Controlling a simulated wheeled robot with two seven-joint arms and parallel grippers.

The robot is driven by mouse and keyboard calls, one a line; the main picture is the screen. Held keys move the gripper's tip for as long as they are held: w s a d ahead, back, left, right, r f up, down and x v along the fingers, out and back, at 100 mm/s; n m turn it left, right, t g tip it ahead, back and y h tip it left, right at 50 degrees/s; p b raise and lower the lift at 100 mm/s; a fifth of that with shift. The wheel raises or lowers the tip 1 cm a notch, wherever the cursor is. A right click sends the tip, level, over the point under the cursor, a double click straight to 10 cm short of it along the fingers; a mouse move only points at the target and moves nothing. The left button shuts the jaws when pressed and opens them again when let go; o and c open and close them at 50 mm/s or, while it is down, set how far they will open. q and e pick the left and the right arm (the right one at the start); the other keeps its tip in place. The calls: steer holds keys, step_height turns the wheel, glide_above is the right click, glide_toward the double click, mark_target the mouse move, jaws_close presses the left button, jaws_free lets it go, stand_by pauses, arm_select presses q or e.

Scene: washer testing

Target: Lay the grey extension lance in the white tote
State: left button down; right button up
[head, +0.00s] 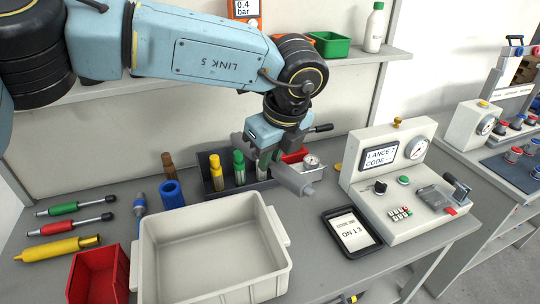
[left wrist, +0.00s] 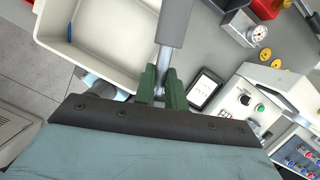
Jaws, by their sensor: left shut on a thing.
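The grey extension lance (head: 294,178) is held in my left gripper (head: 267,157), above the table to the right of the white tote's (head: 198,214) far right corner. In the left wrist view the green fingers (left wrist: 162,78) are shut on the lance's thin metal part, and its thick grey body (left wrist: 175,22) points up out of the picture. The lance's far part is partly hidden by the gripper in the head view. The tote (left wrist: 112,55) looks empty in the head view; a small blue thing (left wrist: 70,32) shows near its wall in the left wrist view. My right gripper is not seen.
A dark rack with yellow and green bottles (head: 238,170) stands behind the tote. A red bin (head: 98,276) and several lances (head: 62,248) lie left. A shelf (head: 350,58) runs behind.

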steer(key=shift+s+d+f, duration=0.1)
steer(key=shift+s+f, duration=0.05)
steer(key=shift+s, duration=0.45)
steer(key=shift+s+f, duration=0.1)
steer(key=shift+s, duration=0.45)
